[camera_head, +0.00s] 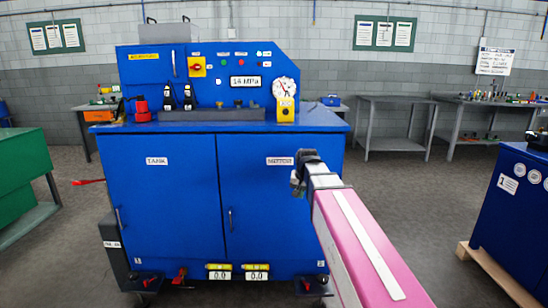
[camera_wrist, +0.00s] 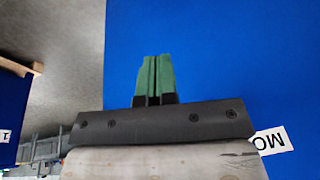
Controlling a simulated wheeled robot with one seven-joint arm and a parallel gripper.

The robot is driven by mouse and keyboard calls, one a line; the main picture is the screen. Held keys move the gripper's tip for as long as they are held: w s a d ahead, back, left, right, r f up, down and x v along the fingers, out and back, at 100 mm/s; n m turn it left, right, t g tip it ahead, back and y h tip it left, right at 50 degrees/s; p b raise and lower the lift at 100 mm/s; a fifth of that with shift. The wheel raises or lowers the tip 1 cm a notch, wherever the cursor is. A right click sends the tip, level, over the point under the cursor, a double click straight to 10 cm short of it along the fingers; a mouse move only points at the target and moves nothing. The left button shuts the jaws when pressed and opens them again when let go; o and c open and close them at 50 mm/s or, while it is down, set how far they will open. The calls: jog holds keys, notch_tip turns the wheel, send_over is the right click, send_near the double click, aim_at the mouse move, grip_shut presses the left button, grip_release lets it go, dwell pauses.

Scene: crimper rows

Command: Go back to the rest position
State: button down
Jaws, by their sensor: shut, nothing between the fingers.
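My gripper (camera_wrist: 153,80) shows in the wrist view with its two green fingers together and nothing between them. Behind the fingers is the plain blue front of the hydraulic machine (camera_wrist: 230,60). In the head view my pink arm reaches forward from the lower right, and its dark wrist end (camera_head: 312,170) is in front of the right door of the blue machine (camera_head: 265,205), near the MOTOR label. The fingers are hidden or too small to tell in the head view.
On the machine's top stand a red object (camera_head: 142,110) and a yellow block (camera_head: 286,109). A green cabinet (camera_head: 22,170) is at left. A blue cabinet (camera_head: 515,205) on a wooden pallet (camera_head: 490,277) is at right. Grey tables (camera_head: 395,100) stand behind. Grey floor is clear between.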

jog(key=s+d+f+n+g, duration=0.1)
jog(key=s+d+f, duration=0.3)
jog(key=s+f, duration=0.5)
jog(key=s+d+f+n+g, duration=0.1)
jog(key=s+d+f, duration=0.3)
jog(key=s+f, duration=0.5)
notch_tip(320, 180, down, 5)
jog(key=shift+d+r+g+h, duration=0.15)
jog(key=shift+g+h, duration=0.25)
jog(key=shift+g, duration=0.1)
